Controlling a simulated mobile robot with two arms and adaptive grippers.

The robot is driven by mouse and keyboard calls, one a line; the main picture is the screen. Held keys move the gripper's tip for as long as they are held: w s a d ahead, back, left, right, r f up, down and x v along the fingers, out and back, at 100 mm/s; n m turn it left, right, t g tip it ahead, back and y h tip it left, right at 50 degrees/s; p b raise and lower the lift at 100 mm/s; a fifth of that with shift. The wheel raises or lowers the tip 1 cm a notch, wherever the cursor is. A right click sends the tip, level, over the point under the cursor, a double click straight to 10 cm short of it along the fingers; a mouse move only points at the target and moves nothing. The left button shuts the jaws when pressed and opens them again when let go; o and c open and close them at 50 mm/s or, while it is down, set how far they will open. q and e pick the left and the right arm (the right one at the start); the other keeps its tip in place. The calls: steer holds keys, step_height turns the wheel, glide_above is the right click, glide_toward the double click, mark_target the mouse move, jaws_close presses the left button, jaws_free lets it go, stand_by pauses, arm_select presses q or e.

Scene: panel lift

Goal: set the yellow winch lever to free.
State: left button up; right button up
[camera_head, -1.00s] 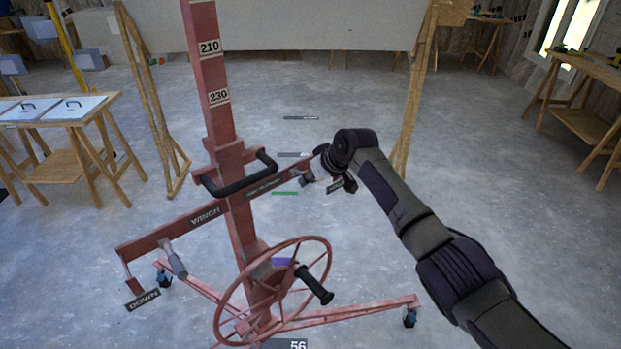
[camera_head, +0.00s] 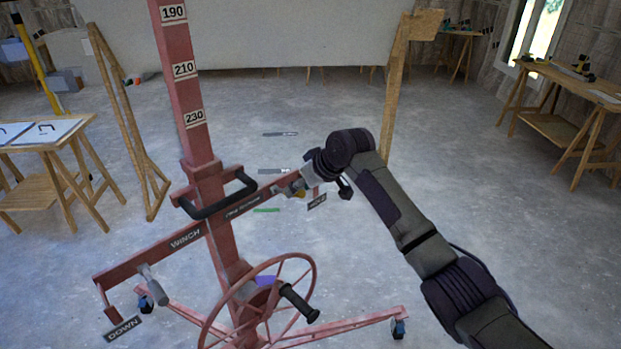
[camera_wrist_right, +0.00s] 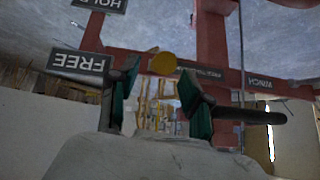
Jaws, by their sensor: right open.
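The yellow winch lever's round knob (camera_wrist_right: 163,64) shows between and just beyond the fingertips of my right gripper (camera_wrist_right: 160,92) in the right wrist view. That gripper is open, a finger on either side of the knob; I cannot tell whether either touches it. A FREE sign (camera_wrist_right: 78,66) is beside the left finger, and a HOLD sign (camera_wrist_right: 103,4) is at the top edge; both appear upside down. In the head view, my right gripper (camera_head: 290,187) is at the right end of the red crossbar, with a bit of yellow (camera_head: 299,193) by it. My left gripper is out of view.
The red lift mast (camera_head: 183,90) carries a black handle (camera_head: 215,198) and a large handwheel (camera_head: 260,305). A grey lever (camera_head: 152,284) and a DOWN sign (camera_head: 123,328) are at the crossbar's left end. Wooden tables stand left and right, with open floor between.

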steer(key=v, duration=0.6)
steer(key=shift+f, duration=0.1)
